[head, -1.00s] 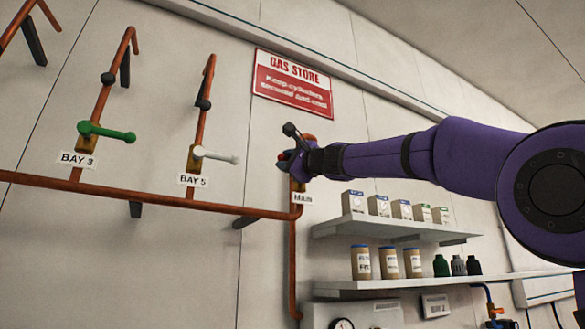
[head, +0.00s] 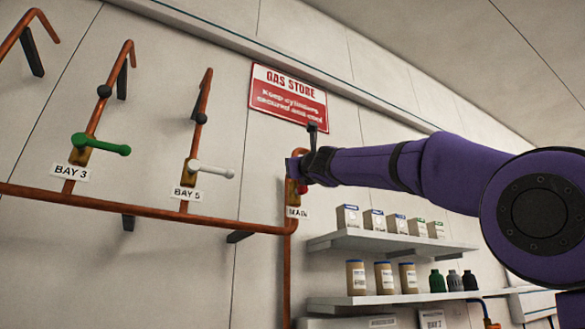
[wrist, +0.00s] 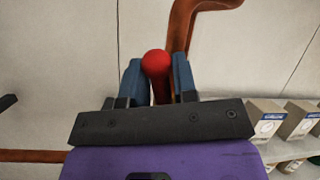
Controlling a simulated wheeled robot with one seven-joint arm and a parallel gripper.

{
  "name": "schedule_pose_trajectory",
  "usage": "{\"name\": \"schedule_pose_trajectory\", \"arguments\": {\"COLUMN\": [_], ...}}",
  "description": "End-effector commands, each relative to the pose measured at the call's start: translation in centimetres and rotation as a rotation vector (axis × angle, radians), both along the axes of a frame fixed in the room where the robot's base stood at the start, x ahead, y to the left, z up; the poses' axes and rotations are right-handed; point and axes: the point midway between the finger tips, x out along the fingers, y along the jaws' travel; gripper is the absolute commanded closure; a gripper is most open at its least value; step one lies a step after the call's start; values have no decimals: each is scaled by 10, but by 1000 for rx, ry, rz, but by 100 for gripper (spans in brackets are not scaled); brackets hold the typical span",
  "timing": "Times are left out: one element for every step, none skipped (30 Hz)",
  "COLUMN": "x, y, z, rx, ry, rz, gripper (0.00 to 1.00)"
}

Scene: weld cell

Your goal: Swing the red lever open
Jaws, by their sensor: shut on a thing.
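The red lever (wrist: 156,64) shows in the wrist view, its round knob between the two fingers of my gripper (wrist: 157,83). The fingers are shut on it, and the knob sticks out a little past them. In the head view a small part of the red lever (head: 302,189) shows at the MAIN pipe, just below my gripper (head: 296,168). The MAIN label (head: 298,213) is below it. My gripper and wrist hide most of the lever and its valve in the head view.
A green lever (head: 101,144) at BAY 3 and a white lever (head: 211,169) at BAY 5 are on the copper pipes to the left. A shelf (head: 390,242) with boxes is at the right, with jars on a lower shelf (head: 400,300). A GAS STORE sign (head: 289,96) is above.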

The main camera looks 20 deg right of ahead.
Motion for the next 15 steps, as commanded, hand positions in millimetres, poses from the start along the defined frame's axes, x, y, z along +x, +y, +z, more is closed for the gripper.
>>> {"name": "schedule_pose_trajectory", "arguments": {"x": [1,1,1,1,2,2,2,2,2,2,2,2,3,3,3], "y": [-1,-2,-3,-4,-5,-5,-6,-6,-6,-6,-7,-8,-8,-8,-9], "z": [0,0,0,0,1,1,1,1,1,1,1,1,1,1,1], "rx": [18,28,41,52,61,75,85,94,104,112,120,130,136,141,147], "ry": [5,8,12,14,17,21,24,26,29,31,34,36,39,40,41], "rz": [-1,-3,-2,-4,-4,-3,-4,-3,-2,-1,-1,-2,-2,-3,-3], "gripper": [100,100,100,100,100,100,100,100,100,100,100,100,100,100,100]}}
